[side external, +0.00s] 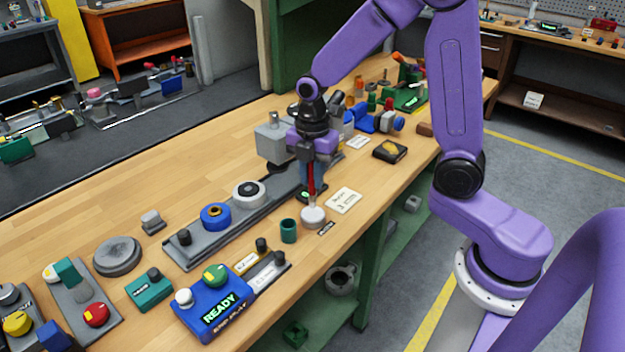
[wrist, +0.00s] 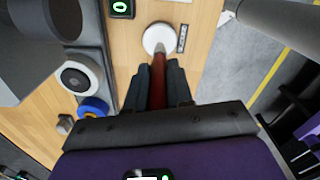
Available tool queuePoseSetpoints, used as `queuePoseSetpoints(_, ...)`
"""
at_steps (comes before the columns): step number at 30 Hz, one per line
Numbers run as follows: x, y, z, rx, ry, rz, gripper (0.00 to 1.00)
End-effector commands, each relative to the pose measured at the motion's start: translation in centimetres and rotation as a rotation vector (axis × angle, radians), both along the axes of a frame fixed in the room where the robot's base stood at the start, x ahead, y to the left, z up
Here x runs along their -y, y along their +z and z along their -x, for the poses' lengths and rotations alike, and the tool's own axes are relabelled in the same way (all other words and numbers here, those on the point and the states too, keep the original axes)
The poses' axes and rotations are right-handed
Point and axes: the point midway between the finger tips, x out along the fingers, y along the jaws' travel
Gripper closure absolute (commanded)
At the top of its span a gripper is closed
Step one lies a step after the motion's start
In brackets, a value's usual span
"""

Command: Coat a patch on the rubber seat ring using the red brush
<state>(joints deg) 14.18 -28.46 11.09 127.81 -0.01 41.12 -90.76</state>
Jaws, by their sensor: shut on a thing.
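My gripper (side external: 309,160) is shut on the red brush (side external: 311,182), which hangs upright with its tip down. The brush tip is at the white round pot (side external: 313,217) near the table's front edge; I cannot tell whether it is inside or just above. The wrist view shows the red handle (wrist: 158,78) between my fingers (wrist: 158,92) and the pale tip over the white pot (wrist: 157,37). On the long grey fixture (side external: 190,253) sit a white ring with a dark centre (side external: 249,193) and a blue ring (side external: 215,216). I cannot tell which part is the rubber seat ring.
A green cup (side external: 289,231) stands just left of the pot. A white card (side external: 344,200) lies to its right. A blue box reading READY (side external: 215,310) is at the front left. A grey block (side external: 274,138) stands behind my gripper. The wood behind the grey fixture is mostly clear.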

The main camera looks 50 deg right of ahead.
Motion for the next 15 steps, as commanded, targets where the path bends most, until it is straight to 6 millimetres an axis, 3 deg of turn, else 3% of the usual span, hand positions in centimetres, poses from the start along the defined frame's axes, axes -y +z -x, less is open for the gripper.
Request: queuePoseSetpoints(15, 0.0, 3.6, -0.1, 0.003, 0.0, -0.001, 1.0)
